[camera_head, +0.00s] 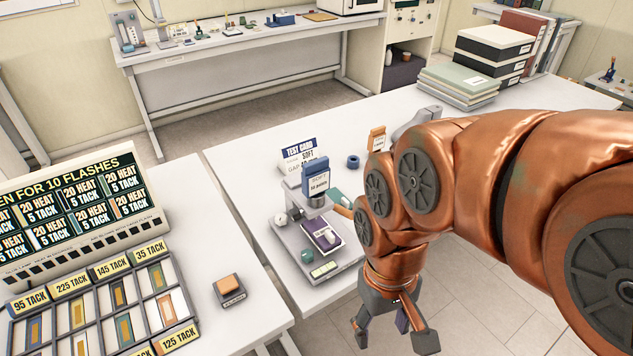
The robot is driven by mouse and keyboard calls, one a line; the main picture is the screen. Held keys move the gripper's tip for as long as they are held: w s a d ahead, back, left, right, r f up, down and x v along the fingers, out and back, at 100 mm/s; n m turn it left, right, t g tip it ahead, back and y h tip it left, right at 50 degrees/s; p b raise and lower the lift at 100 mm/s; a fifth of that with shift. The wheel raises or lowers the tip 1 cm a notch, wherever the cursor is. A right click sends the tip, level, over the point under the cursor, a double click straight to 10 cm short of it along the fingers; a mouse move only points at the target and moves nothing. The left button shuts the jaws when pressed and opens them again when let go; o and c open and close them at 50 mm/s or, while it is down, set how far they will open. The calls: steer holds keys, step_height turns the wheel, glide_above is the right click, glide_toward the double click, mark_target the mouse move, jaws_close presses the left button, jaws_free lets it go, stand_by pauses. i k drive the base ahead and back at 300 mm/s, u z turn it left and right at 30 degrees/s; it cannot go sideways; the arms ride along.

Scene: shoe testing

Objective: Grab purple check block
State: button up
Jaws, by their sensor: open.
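My gripper (392,338) hangs at the lower middle, pointing down with its grey fingers spread apart. It is at the right of the tester's base, over the table's front edge or the floor. I cannot tell for sure which one is the purple check block.
The grey tester (337,270) carries a blue labelled box (315,180), with a test card (299,156) behind it. An orange-topped block (229,288) and a sample tray (90,315) are on the left table. Stacked binders (458,85) stand at the back right.

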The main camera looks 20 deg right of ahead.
mark_target(326, 236)
steer(key=z, duration=2.85)
steer(key=k, duration=1.25)
steer(key=u, duration=2.3)
